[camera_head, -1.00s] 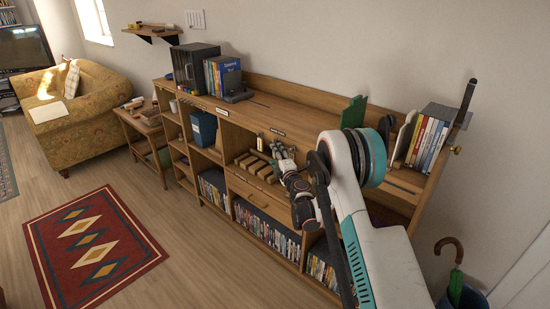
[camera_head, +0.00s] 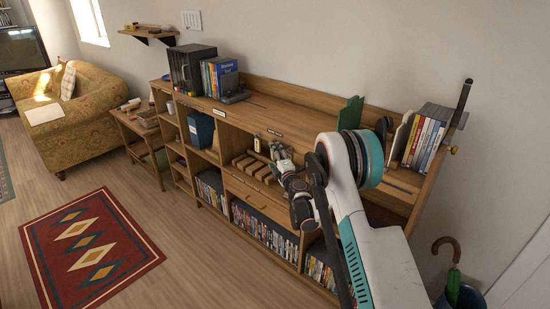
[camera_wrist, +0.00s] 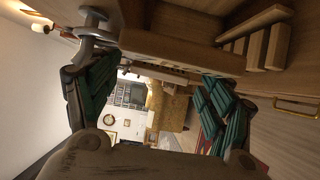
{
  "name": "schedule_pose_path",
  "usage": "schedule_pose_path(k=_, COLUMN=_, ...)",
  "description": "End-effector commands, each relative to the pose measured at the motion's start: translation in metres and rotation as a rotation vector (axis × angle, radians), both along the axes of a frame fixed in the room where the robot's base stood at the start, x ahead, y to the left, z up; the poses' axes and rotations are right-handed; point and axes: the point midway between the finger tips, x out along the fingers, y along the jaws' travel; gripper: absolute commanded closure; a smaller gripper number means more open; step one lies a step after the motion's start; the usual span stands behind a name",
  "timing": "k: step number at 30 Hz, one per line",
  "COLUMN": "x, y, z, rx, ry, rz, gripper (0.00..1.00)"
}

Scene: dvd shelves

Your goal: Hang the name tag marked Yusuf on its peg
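My gripper (camera_head: 282,160) is at the front of the wooden shelf unit (camera_head: 300,125), just right of a rack of wooden blocks (camera_head: 250,165). In the wrist view my gripper (camera_wrist: 155,95) has its two green-padded fingers wide apart, with nothing seen held between them. A grey metal piece (camera_wrist: 92,38) shows beside the left finger; I cannot tell what it is.
A small pale bottle-like thing (camera_head: 257,143) stands behind the blocks. Books (camera_head: 425,138) and a green panel (camera_head: 350,113) stand on the shelf top. A drawer (camera_head: 250,195) is below the blocks. An umbrella (camera_head: 452,265) stands at the lower right. The floor left is clear around the rug (camera_head: 90,245).

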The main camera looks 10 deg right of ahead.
Motion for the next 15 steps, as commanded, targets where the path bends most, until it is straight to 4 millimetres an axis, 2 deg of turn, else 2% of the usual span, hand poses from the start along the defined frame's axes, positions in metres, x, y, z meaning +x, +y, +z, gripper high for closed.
schedule_pose_path(k=10, x=-0.002, y=0.0, z=0.0, rx=0.0, ry=0.0, rz=0.0, gripper=0.22)
schedule_pose_path(k=15, x=-0.02, y=-0.002, z=0.0, rx=0.0, ry=0.0, rz=0.0, gripper=0.22)
